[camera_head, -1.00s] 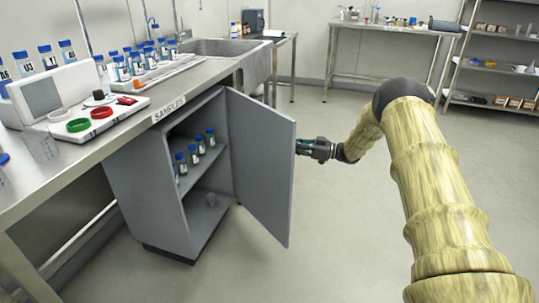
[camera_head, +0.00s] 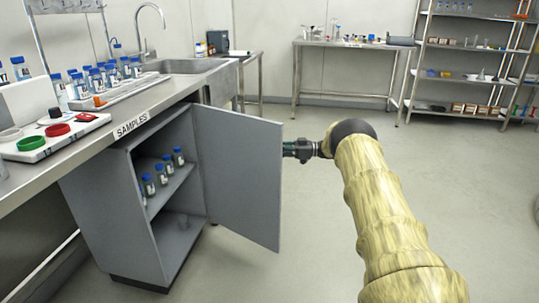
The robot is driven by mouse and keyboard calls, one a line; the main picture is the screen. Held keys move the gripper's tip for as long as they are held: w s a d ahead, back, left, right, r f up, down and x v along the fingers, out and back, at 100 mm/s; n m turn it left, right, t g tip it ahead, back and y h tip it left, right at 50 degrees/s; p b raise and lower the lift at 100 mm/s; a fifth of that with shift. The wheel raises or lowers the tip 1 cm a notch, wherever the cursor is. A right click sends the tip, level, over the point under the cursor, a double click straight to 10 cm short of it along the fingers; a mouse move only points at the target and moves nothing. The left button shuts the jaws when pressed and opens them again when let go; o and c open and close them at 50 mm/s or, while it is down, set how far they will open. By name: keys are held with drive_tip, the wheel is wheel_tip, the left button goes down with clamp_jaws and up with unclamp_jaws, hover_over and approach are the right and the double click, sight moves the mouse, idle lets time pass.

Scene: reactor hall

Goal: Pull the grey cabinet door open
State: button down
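The grey cabinet door (camera_head: 238,178) stands wide open, swung out to the right of the cabinet (camera_head: 121,222) under the bench. I see its inner face; its handle and outer face are hidden from this view. The cabinet interior shows a shelf (camera_head: 172,188) with several blue-capped bottles (camera_head: 162,172). My gripper (camera_head: 288,149) is at the door's free edge, near its upper part. Its fingertips meet or pass behind that edge, so I cannot tell whether they grip a handle.
The steel bench (camera_head: 120,111) carries blue-capped bottles, a rack and a device with coloured rings (camera_head: 58,130). A sink (camera_head: 190,65) is set in it. A far table (camera_head: 352,44) and shelving (camera_head: 468,80) stand at the back.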

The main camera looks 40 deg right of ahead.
drive_tip(key=shift+w+d, duration=0.15)
drive_tip(key=shift+d, duration=0.1)
idle(0.3)
drive_tip(key=c, duration=1.5)
unclamp_jaws()
drive_tip(key=shift+f, duration=0.1)
drive_tip(key=v, duration=1.2)
drive_tip(key=shift+w+d, duration=0.15)
drive_tip(key=shift+d, duration=0.1)
